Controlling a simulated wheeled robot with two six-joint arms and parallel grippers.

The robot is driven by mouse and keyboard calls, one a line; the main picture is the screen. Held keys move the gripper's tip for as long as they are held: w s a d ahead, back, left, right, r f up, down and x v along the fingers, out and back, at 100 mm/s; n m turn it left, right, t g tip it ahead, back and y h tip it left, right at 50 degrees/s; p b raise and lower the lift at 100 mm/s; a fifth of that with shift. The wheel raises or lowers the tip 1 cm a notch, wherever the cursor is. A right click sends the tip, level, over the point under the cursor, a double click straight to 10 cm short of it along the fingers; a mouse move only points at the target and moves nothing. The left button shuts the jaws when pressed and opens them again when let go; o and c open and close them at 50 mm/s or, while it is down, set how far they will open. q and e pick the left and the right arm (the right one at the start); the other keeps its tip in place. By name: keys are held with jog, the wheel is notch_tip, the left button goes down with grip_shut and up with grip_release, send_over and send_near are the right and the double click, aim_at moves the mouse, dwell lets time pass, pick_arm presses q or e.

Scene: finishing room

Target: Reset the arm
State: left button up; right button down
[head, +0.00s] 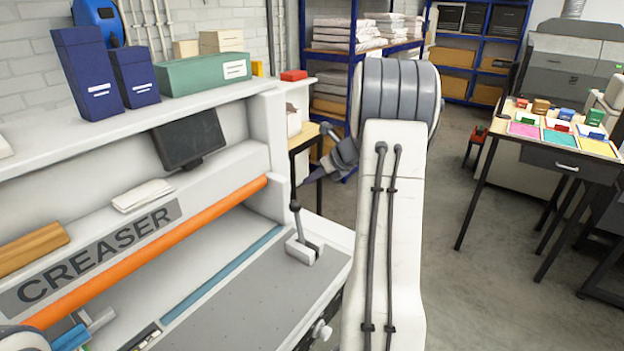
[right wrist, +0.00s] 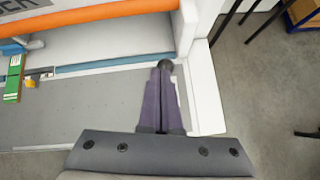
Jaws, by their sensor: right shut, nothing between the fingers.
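My right arm's white link crosses the middle of the head view. My right gripper (head: 314,175) is beyond it, right of the creaser (head: 110,250), with its purple-grey fingers pointing left. In the right wrist view, the right gripper (right wrist: 163,78) is shut and empty, its fingers above the creaser's grey bed (right wrist: 105,100). A lever (head: 296,218) with a dark handle stands upright on the bed's right end. A dark round knob (right wrist: 166,65) shows at the fingertips; I cannot tell whether they touch it. My left gripper is not seen.
Blue boxes (head: 87,72) and a green box (head: 203,74) stand on the creaser's top shelf. A dark screen (head: 189,139) is below them. A table (head: 545,155) with coloured cards stands at the right. Blue racks (head: 355,50) are behind. The floor (head: 480,285) between is clear.

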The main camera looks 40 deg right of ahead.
jog(key=shift+w, duration=0.1)
dwell(0.4)
jog(key=s+a+f+n+g+y+b, duration=0.1)
jog(key=s+a+n+g+y+b, duration=0.15)
jog(key=a+n, duration=1)
jog(key=s+a+f+n+g+y+b, duration=0.1)
jog(key=s+a+n+g, duration=0.35)
jog(key=a, duration=1.55)
jog(key=s+a+f+n+g+h+b, duration=0.1)
jog(key=s+a+f+n+b, duration=0.15)
jog(key=s+a+n, duration=0.95)
jog(key=s+f+n+h+b, duration=0.1)
jog(key=s+f+n+h, duration=0.2)
jog(key=s+n, duration=0.9)
jog(key=shift+d+f+n+g, duration=0.35)
jog(key=shift+f+n, duration=0.2)
jog(key=shift+n, duration=0.55)
